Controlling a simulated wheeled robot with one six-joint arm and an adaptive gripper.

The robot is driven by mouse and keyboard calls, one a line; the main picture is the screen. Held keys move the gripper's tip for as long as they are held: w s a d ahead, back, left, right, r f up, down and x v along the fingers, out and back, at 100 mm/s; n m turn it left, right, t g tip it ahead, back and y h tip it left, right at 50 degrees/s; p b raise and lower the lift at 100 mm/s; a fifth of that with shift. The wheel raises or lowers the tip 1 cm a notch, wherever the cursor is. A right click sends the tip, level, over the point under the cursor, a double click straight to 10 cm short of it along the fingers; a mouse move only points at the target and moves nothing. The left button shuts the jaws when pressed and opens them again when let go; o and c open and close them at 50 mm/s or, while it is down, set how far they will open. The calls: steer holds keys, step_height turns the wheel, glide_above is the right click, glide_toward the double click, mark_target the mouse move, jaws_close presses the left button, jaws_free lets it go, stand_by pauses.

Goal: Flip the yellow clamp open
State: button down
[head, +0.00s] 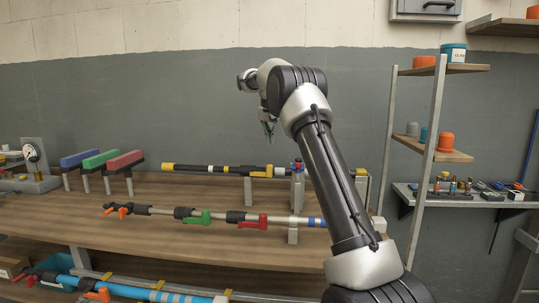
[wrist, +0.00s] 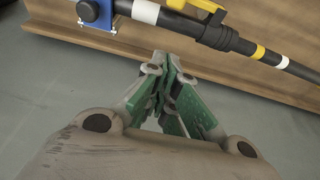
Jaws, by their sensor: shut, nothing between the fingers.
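The yellow clamp (head: 262,173) sits on the black pole (head: 222,169) at the back of the bench, left of a bracket with blue and red parts. In the wrist view the yellow clamp (wrist: 212,35) is at the top, on the pole and right of a blue bracket; its upper part is cut off by the frame edge. I cannot tell the lever's exact angle. My gripper (head: 269,130) is above and behind the pole near the grey wall, pointing down. In the wrist view its green-padded fingers (wrist: 166,68) are together and empty, apart from the clamp.
A second pole with green (head: 197,217) and red (head: 256,221) clamps runs in front. Blue, green and red blocks (head: 100,158) stand on posts at left. A shelf rack (head: 428,155) is at right. A blue pole (head: 140,292) lies on a lower level.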

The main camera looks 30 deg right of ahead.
steer(key=shift+s+a+f, duration=0.1)
steer(key=shift+s+f, duration=0.05)
steer(key=shift+f, duration=1.4)
steer(key=shift+s+a+f, duration=0.1)
steer(key=shift+f, duration=1.45)
steer(key=shift+s+f, duration=0.15)
steer(key=shift+f, duration=1.4)
steer(key=shift+s, duration=0.1)
